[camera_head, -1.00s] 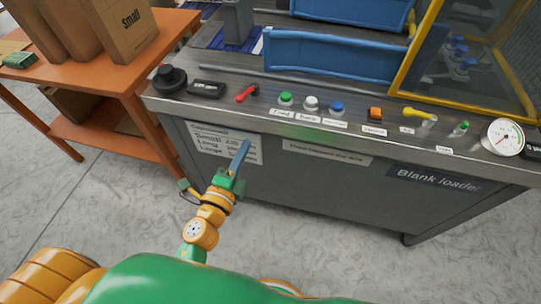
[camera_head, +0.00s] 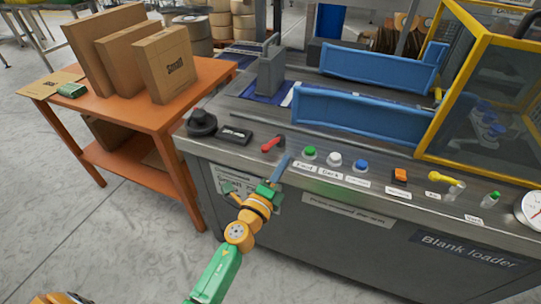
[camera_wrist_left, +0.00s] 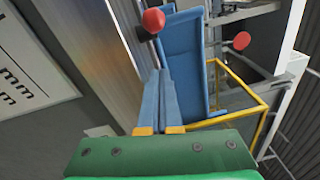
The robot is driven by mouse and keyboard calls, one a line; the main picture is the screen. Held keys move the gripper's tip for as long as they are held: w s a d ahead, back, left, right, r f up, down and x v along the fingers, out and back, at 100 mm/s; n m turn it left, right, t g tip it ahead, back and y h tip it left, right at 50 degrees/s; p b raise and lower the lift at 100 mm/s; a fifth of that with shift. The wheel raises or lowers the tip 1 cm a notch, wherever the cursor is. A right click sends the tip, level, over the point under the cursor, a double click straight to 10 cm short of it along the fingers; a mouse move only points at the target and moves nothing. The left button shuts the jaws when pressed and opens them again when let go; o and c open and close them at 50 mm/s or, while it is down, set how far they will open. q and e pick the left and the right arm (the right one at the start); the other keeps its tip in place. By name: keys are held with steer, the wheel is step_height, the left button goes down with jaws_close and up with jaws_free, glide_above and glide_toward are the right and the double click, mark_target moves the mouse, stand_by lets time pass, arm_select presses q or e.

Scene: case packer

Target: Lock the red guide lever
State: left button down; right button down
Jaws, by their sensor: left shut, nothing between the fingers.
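The red guide lever (camera_head: 272,144) is on the machine's top ledge, left of the green button. Its red knob (camera_wrist_left: 154,20) shows in the left wrist view, beyond the fingertips and a little to their left. My left gripper (camera_head: 285,160) is shut and empty, just below and to the right of the lever at the ledge's front edge. In the left wrist view its two blue fingers (camera_wrist_left: 162,95) lie together, apart from the knob. My right gripper is not in view.
Green (camera_head: 309,153), white (camera_head: 334,159) and blue (camera_head: 361,166) buttons stand right of the lever. A black knob (camera_head: 201,123) and a small display (camera_head: 235,134) sit to its left. Blue guide panels (camera_head: 360,118) and a yellow-framed guard (camera_head: 484,38) stand behind. An orange table (camera_head: 205,75) is at left.

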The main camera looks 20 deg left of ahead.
mark_target(271, 164)
arm_select(q)
steer(key=a, duration=0.2)
steer(key=w+a, duration=0.1)
steer(key=shift+a+r+p, duration=0.3)
steer(key=shift+a+r, duration=0.05)
steer(key=shift+w, duration=0.1)
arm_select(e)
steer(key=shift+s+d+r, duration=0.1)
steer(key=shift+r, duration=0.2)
